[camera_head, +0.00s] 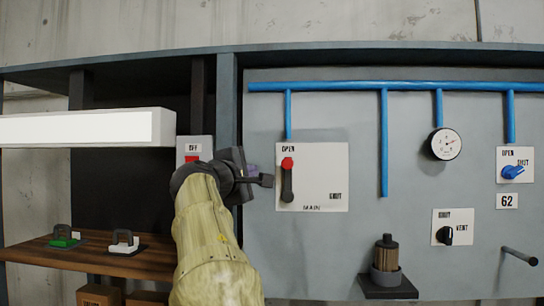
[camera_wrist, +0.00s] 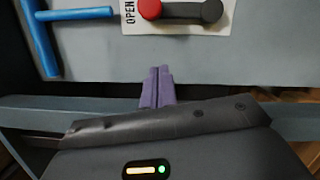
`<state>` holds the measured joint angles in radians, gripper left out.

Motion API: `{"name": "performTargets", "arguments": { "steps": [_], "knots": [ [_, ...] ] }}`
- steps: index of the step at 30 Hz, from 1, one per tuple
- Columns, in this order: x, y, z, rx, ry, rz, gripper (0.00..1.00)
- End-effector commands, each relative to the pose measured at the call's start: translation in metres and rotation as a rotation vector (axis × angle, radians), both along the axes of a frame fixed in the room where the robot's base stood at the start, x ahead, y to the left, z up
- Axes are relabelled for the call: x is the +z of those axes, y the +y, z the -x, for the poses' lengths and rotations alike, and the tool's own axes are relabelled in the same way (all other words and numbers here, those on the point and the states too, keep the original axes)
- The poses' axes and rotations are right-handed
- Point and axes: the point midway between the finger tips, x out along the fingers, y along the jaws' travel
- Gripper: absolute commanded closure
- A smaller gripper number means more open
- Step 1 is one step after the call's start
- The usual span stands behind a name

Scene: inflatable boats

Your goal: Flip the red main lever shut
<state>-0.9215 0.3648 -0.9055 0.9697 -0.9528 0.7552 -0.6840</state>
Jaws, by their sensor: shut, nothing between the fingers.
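The main lever (camera_head: 287,180) has a red knob and a dark arm on a white plate (camera_head: 325,175) marked OPEN, SHUT and MAIN. It stands upright, its red knob at the top beside OPEN; SHUT is at the plate's lower right. In the wrist view the lever (camera_wrist: 180,10) lies sideways at the top edge, partly cut off, with OPEN by the red knob. My gripper (camera_head: 252,172) is left of the plate in the head view, its fingers partly hidden. The wrist view shows its purple fingers (camera_wrist: 157,87) together, empty and apart from the lever.
Blue pipes (camera_head: 400,87) run above and beside the plate. To the right are a gauge (camera_head: 446,144), a blue valve knob (camera_head: 513,172), a black vent knob (camera_head: 445,235) and a protruding rod (camera_head: 519,256). A grey post (camera_head: 227,100) stands behind my gripper.

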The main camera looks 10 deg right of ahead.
Motion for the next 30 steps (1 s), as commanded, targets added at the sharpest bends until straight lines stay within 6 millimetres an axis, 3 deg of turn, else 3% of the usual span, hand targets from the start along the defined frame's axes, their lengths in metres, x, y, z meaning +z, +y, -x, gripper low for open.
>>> {"name": "performTargets", "arguments": {
  "steps": [7,16,30],
  "knots": [
    [0.006,-0.019,-0.029,-0.003,0.003,0.002,1.00],
    [0.011,-0.051,-0.018,0.001,0.000,0.000,1.00],
    [0.010,-0.055,-0.016,0.001,-0.001,-0.002,1.00]
  ]
}}
